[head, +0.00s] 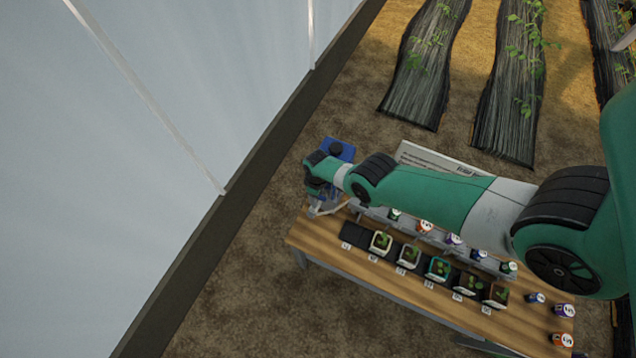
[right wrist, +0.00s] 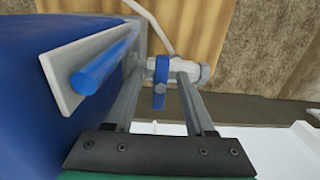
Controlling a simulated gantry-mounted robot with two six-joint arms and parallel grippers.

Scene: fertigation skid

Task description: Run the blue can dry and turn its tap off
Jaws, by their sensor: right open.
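The blue can (head: 343,148) stands at the far left end of the wooden bench, partly hidden by my right arm. In the right wrist view the blue can (right wrist: 45,75) fills the left side, with a blue tube (right wrist: 103,60) on a white strip along its face. Its tap has a blue handle (right wrist: 160,82) that points up and down in the picture, on a pale pipe fitting. My right gripper (right wrist: 163,84) is open, its fingers on either side of the handle; whether they touch it I cannot tell. In the head view the right gripper (head: 322,208) is at the can's foot. My left gripper is out of view.
Potted seedlings (head: 409,257) stand in a row on the bench (head: 385,274), with several small labelled pots behind them and more at the right end. A white sign (head: 445,160) stands behind. A pale hose (right wrist: 150,18) rises near the tap.

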